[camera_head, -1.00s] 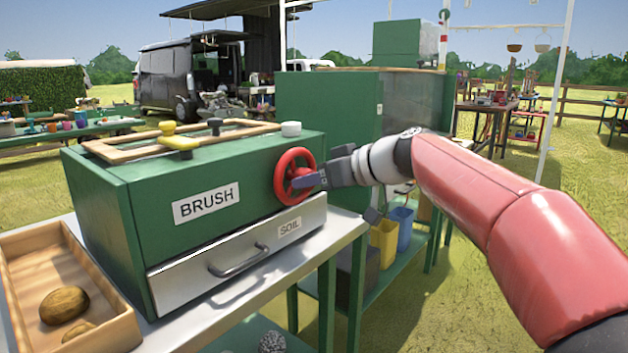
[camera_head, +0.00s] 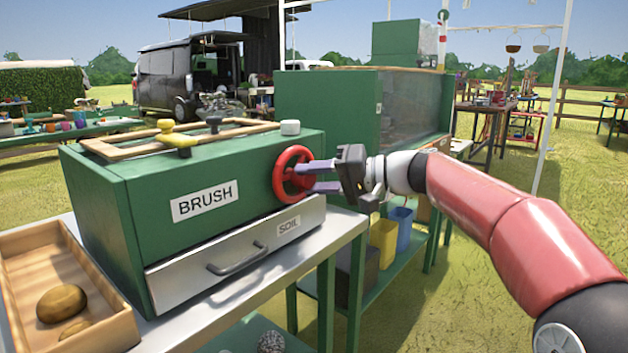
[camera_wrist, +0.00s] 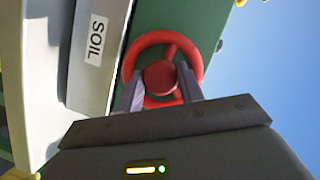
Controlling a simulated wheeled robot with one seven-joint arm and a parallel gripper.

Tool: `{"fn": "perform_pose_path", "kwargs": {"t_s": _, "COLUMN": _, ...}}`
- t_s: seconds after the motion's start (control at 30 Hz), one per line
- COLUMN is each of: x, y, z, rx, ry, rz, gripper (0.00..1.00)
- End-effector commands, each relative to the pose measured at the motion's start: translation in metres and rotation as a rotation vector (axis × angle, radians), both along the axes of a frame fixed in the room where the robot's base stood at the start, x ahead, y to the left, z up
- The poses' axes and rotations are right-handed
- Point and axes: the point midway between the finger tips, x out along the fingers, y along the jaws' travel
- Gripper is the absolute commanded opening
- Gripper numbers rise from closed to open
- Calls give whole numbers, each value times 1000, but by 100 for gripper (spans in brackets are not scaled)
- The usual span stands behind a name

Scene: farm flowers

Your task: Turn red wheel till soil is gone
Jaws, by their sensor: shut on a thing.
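The red wheel (camera_head: 293,151) is on the right end of the green BRUSH box (camera_head: 150,205). My gripper (camera_head: 310,177) reaches it from the right, its two fingers spaced apart, one above the other, with their tips at the wheel. In the wrist view, the fingers of my gripper (camera_wrist: 160,88) lie on either side of the red hub (camera_wrist: 160,76), inside the rim, shut on the wheel. The SOIL drawer (camera_head: 185,277) below the box is shut. No loose soil is visible, and the inside of the box is hidden.
A wooden tray (camera_head: 118,335) with brown potato-like lumps (camera_head: 62,303) stands left of the box on the metal table (camera_head: 335,228). A wooden frame with knobs tops the box. A larger green cabinet (camera_head: 325,110) stands behind. Open grass lies to the right.

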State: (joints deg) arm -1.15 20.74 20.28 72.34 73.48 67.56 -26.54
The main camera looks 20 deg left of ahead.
Motion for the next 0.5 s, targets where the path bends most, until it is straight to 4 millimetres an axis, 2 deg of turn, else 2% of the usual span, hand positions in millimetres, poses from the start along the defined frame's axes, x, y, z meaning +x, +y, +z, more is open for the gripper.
{"fn": "perform_pose_path", "kwargs": {"t_s": 0.5, "x": 1, "y": -1, "z": -5, "rx": 187, "ry": 454, "rz": -3, "gripper": 14}}
